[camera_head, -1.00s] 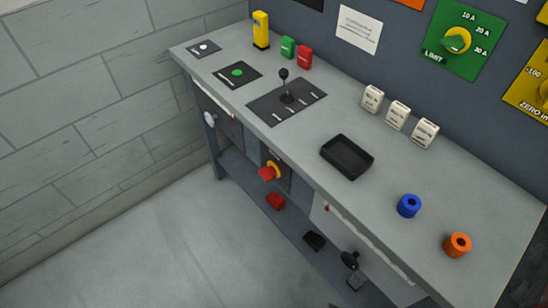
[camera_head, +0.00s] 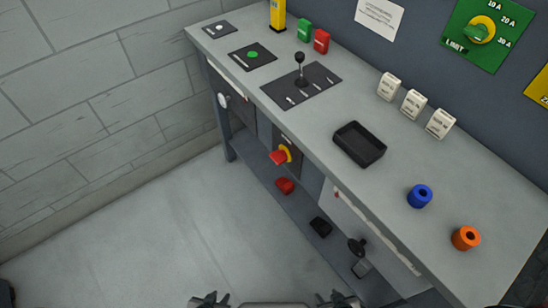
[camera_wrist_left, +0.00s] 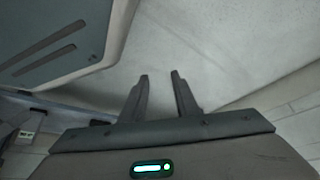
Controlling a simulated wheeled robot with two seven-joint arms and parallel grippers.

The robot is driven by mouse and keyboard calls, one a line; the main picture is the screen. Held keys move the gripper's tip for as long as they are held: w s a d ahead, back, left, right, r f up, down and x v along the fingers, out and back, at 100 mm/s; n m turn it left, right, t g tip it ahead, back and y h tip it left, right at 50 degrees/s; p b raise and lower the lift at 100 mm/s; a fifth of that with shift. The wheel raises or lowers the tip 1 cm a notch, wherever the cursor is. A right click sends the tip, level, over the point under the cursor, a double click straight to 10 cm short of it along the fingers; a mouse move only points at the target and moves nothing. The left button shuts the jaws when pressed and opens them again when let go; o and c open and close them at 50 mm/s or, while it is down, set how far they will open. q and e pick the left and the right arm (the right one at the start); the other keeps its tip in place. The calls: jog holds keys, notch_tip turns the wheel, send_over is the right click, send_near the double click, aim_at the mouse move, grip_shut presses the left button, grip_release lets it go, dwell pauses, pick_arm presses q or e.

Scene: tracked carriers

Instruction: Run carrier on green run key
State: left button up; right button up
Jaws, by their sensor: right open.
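A round green button (camera_head: 254,54) sits on a dark plate at the far left part of the grey workbench (camera_head: 215,62). A small green block (camera_head: 304,31) stands further back, beside a red block (camera_head: 321,41). I cannot tell from the pictures which is the run key. No tracked carrier can be made out. My left gripper (camera_head: 209,300) is at the bottom edge, low in front of the bench and far from the green button. In the left wrist view its fingers (camera_wrist_left: 160,76) are apart with nothing between them. My right gripper (camera_head: 338,299) is at the bottom edge, open and empty.
A joystick (camera_head: 300,70) stands up on a dark plate. A black tray (camera_head: 359,144), white blocks, a blue ring (camera_head: 419,196) and an orange ring (camera_head: 466,238) are on the bench. A red knob (camera_head: 281,156) sticks out of its front. The floor at left is clear.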

pick_arm(q)
jog(key=shift+c, duration=0.3)
grip_shut()
